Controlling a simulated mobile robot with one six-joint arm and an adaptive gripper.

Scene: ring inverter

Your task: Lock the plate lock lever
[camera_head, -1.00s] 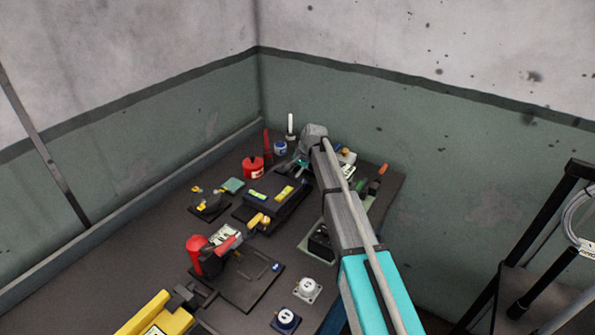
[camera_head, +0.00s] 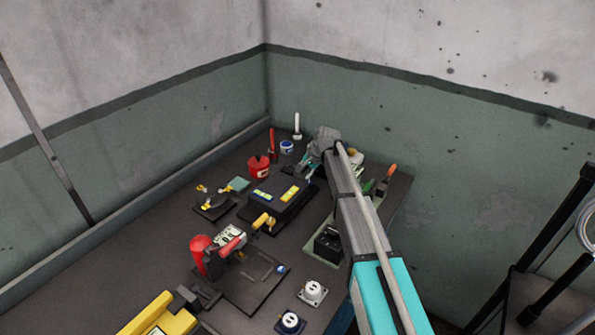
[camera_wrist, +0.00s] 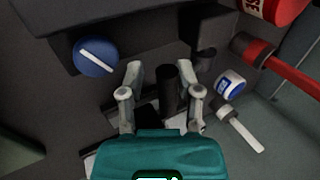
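My gripper (camera_wrist: 168,72) is open in the wrist view, its two grey fingers apart. A dark upright cylinder (camera_wrist: 170,90) shows between the fingers; I cannot tell whether they touch it. It may be the plate lock lever, but the views do not make this certain. A round blue knob (camera_wrist: 95,56) with a white stripe lies left of the fingers. In the head view my gripper is at the far end of the bench, mostly hidden by my wrist and arm.
A red can (camera_head: 258,168), a red tool (camera_head: 273,145), a small blue-and-white jar (camera_head: 287,147) and a white-handled tool (camera_head: 297,126) stand near the gripper. A black block with yellow levels (camera_head: 278,200) lies in front. A red cylinder (camera_head: 199,251) stands nearer on the bench (camera_head: 165,245).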

